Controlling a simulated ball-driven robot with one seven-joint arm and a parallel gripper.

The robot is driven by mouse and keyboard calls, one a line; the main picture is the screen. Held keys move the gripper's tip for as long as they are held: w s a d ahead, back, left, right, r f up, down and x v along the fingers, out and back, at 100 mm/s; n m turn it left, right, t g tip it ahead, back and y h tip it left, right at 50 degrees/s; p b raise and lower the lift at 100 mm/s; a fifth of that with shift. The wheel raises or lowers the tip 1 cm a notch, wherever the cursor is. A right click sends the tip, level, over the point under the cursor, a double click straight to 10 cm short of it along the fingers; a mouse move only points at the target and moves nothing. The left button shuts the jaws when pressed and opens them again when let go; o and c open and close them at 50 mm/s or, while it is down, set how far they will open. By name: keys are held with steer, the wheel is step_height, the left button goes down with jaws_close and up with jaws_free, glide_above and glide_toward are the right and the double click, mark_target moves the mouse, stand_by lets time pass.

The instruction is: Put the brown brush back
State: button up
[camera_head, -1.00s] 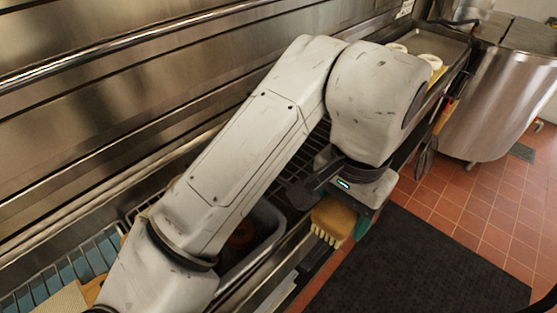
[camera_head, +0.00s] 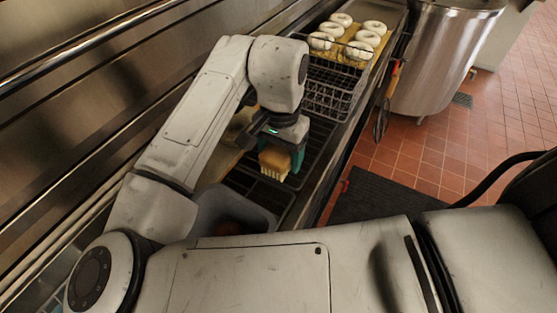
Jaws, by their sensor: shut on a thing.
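The brown brush (camera_head: 275,162), a tan block with pale bristles pointing down, hangs below my arm near the middle of the head view. My gripper (camera_head: 285,142), with dark and teal parts, is shut on the brush's upper part. The brush shows over a dark wire rack (camera_head: 318,142) on the counter. I cannot tell how far the bristles are above the rack. My fingertips are mostly hidden.
A wire basket (camera_head: 335,88) stands behind the gripper. Several white bagels (camera_head: 366,38) lie on a board in a tray beyond. A grey bin (camera_head: 232,207) sits in front of the brush. A skimmer (camera_head: 382,118) hangs at the counter's right edge, near a large steel kettle (camera_head: 440,55).

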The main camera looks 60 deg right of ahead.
steer(key=shift+w+d+f, duration=0.3)
steer(key=shift+d+f, duration=0.05)
steer(key=shift+f, duration=0.2)
steer(key=shift+w+d+f, duration=0.25)
steer(key=shift+d+f, duration=0.1)
steer(key=shift+f, duration=0.15)
steer(key=shift+w+d+f+p, duration=0.1)
steer(key=shift+d+f+p, duration=0.1)
steer(key=shift+f, duration=0.75)
steer(key=shift+w+d+f+p, duration=0.1)
steer(key=shift+f+p, duration=0.05)
steer(key=shift+f, duration=0.8)
steer(key=shift+f, duration=0.1)
steer(key=o, duration=1.1)
step_height(320, 180, up, 12)
steer(key=shift+r+b, duration=0.1)
steer(key=shift+b, duration=0.2)
